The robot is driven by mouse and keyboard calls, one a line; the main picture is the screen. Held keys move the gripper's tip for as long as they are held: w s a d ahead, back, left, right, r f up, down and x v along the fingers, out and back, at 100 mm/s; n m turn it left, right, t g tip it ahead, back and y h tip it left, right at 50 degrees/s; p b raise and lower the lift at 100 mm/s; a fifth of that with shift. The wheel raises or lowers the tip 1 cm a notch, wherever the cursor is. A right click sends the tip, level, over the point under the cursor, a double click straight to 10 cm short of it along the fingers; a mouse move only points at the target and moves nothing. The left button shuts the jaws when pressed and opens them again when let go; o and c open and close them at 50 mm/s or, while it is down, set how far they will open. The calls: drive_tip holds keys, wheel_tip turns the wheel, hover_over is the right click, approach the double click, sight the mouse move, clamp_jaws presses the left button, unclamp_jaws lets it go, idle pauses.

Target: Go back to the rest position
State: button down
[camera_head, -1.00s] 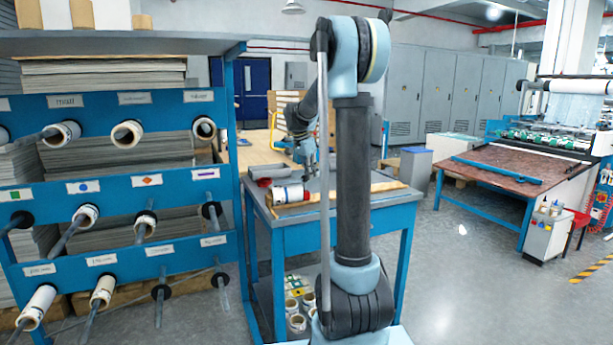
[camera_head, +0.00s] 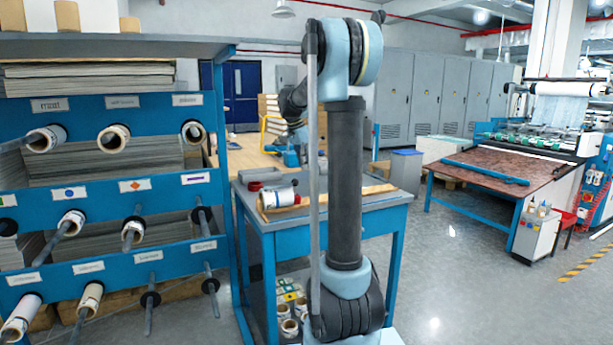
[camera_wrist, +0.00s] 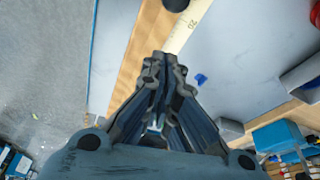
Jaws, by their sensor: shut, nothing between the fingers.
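My gripper (camera_wrist: 160,65) is shut and empty in the wrist view, its dark fingers drawn together. It points at the blue work table, above a wooden strip (camera_wrist: 140,60) with a pale ruler scale (camera_wrist: 192,22) along it. I cannot tell its exact height. In the head view my arm rises in front of the table and folds over at the top; the gripper is mostly hidden behind the upright link.
A blue rack (camera_head: 105,188) with rolls on pegs stands close on the left. A laminating machine with a brown-topped table (camera_head: 515,172) is at the right. Grey cabinets (camera_head: 430,95) line the back. Several rolls sit on the table's lower shelf.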

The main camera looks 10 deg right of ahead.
drive_tip(key=s+a+f+n+y, duration=0.1)
drive_tip(key=s+f+n, duration=0.15)
drive_tip(key=s, duration=0.85)
drive_tip(key=s+f+n+y, duration=0.1)
drive_tip(key=s+n, duration=0.3)
drive_tip(key=s, duration=0.8)
drive_tip(key=s+a+f+n, duration=0.1)
drive_tip(key=s+f+n, duration=0.2)
drive_tip(key=s+f, duration=0.6)
drive_tip(key=s+a+f+n+y, duration=0.1)
drive_tip(key=s+f+n, duration=0.2)
drive_tip(key=s+f, duration=0.5)
drive_tip(key=s, duration=0.3)
drive_tip(key=shift+s+a+f+n+t, duration=0.15)
drive_tip(key=shift+a+f+n+t, duration=0.15)
drive_tip(key=shift+a+f+n, duration=0.1)
drive_tip(key=shift+w+f, duration=0.2)
drive_tip(key=shift+w, duration=0.25)
drive_tip(key=shift+s, duration=0.1)
